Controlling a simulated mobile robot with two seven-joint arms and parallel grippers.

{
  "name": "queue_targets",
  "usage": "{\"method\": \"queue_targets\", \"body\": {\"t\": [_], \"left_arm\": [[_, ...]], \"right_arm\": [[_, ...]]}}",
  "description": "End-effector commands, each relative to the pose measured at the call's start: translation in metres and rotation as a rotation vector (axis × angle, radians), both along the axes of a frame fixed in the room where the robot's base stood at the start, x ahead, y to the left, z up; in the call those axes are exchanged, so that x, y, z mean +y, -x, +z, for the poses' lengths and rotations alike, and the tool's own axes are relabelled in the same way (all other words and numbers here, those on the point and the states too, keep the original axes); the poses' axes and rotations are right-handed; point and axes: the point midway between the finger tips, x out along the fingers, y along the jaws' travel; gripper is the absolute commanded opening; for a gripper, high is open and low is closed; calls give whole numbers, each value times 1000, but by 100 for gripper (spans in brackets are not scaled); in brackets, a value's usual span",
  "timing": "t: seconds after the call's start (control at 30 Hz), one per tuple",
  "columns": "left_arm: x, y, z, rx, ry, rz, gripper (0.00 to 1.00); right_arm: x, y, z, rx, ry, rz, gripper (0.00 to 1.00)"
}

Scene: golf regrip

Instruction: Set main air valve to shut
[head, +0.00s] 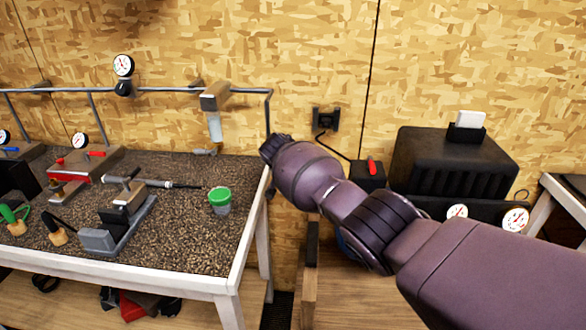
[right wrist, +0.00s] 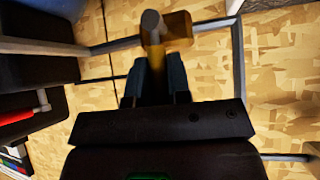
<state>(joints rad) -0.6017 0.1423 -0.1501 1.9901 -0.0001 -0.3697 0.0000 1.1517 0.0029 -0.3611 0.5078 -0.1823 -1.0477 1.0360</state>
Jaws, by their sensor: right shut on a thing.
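The main air valve shows in the right wrist view as a brass-yellow body (right wrist: 180,28) with a grey round end, on a grey pipe. A narrow yellow lever (right wrist: 157,72) runs from it down between my fingers. My right gripper (right wrist: 157,60) is shut on this lever, one blue-grey finger on each side. In the head view my right arm reaches to the bench's right end, by the down pipe (head: 268,112); the arm hides the fingers and the valve there. The lever's exact angle to the pipe is hard to read. My left gripper is not in view.
A speckled workbench (head: 180,230) carries a green-topped cup (head: 220,198), a clamp stand with a club shaft, and gauges. A pipe (head: 165,89) runs along the wall.

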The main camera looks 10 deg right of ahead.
Motion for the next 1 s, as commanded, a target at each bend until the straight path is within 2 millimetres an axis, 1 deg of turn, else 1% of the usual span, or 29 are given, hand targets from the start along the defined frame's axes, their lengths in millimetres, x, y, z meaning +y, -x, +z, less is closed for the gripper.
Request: {"method": "queue_targets", "body": {"t": [0.4,0.43,0.57,0.6,0.87,1.0], "left_arm": [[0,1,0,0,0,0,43],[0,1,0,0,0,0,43],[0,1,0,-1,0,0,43],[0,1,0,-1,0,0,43],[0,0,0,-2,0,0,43],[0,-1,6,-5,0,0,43]], "right_arm": [[0,0,0,3,11,1,0],[0,0,0,3,11,1,21],[0,0,0,2,10,1,41],[0,0,0,2,9,1,43],[0,0,0,2,8,1,43],[2,3,6,0,7,2,43]]}}
